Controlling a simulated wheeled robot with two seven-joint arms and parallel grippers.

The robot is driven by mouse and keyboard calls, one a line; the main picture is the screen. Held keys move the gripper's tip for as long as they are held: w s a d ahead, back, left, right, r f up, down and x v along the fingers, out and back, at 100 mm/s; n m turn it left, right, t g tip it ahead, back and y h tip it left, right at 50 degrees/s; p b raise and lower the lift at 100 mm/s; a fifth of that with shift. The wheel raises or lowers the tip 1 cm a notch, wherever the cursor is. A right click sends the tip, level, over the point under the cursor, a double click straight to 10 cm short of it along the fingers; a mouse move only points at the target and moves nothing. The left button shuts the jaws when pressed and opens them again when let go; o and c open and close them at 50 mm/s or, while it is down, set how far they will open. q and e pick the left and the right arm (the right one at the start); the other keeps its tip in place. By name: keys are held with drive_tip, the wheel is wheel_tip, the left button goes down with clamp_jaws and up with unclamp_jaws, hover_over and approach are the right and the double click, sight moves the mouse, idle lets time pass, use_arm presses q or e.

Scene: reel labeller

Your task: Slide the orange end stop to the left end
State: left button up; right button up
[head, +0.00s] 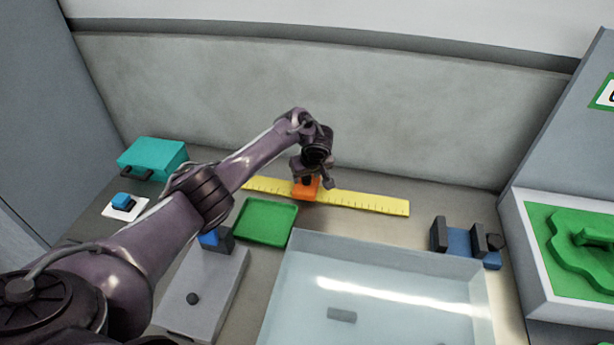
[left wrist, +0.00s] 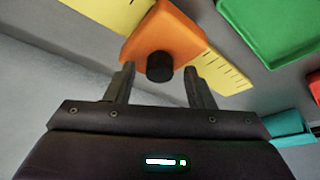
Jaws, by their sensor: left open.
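The orange end stop (head: 311,191) sits across the yellow ruler (head: 370,202), left of the ruler's middle in the head view. In the left wrist view the orange end stop (left wrist: 172,35) has a dark round knob (left wrist: 159,66). My left gripper (head: 306,180) is over the end stop and hides part of it in the head view. In the left wrist view my left gripper (left wrist: 159,69) is open, with the knob between its fingertips in the picture and a gap on each side. My right gripper is not in view.
A green tray (head: 266,222) lies in front of the ruler. A teal case (head: 152,155) and a blue block on a white card (head: 119,213) are at the left. A clear bin (head: 385,255) is in front, a blue-and-dark fixture (head: 458,241) at the right. The back wall stands behind the ruler.

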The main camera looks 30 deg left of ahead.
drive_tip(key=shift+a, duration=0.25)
